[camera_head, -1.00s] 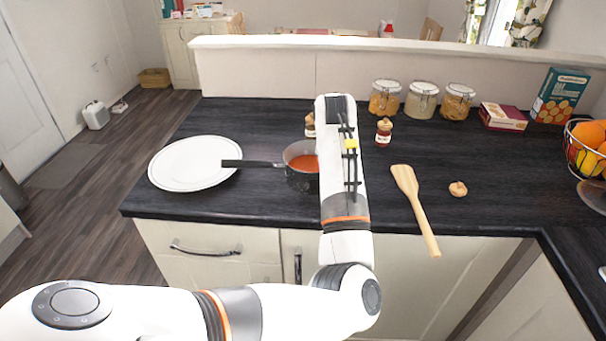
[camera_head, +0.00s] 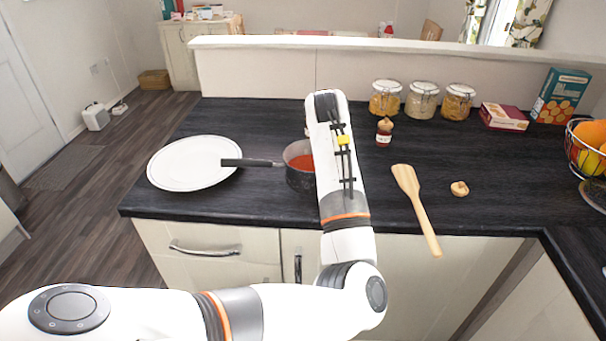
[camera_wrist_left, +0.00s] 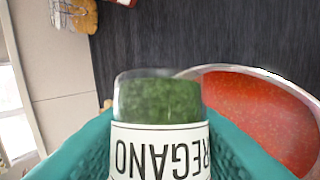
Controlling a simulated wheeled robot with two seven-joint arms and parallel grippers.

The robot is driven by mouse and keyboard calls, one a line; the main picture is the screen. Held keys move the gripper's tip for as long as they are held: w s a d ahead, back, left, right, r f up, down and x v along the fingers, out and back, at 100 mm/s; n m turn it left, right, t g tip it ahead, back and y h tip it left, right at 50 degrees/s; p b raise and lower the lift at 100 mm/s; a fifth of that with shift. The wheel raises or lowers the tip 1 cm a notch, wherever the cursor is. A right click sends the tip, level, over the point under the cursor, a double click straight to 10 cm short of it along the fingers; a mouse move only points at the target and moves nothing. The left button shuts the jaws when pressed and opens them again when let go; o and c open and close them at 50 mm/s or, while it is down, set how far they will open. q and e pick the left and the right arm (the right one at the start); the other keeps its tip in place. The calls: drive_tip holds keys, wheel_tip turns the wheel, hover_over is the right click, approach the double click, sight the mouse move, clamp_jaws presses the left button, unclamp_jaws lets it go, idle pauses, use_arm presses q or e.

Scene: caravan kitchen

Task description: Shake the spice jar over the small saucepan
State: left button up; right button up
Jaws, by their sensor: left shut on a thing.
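The spice jar (camera_wrist_left: 157,98), clear glass with green flakes and a white label reading "…REGANO", is between the teal fingers of my left gripper (camera_wrist_left: 160,138), which is shut on it. No cap shows on its visible end. In the wrist view the saucepan (camera_wrist_left: 268,72) with red sauce lies just right of and beyond the jar. In the head view the small dark saucepan (camera_head: 300,179) stands on the counter, partly covered by my left arm, which also hides the gripper and most of the jar. My right gripper is not in view.
A white plate (camera_head: 193,164) lies left of the pan, under the end of its handle. A second small jar (camera_head: 384,132), a wooden spatula (camera_head: 416,205) and a small tan lid-like piece (camera_head: 460,188) are to the right. Storage jars (camera_head: 421,101) stand at the back.

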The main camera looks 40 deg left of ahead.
use_arm(q)
drive_tip(key=shift+d, duration=0.3)
idle(0.4)
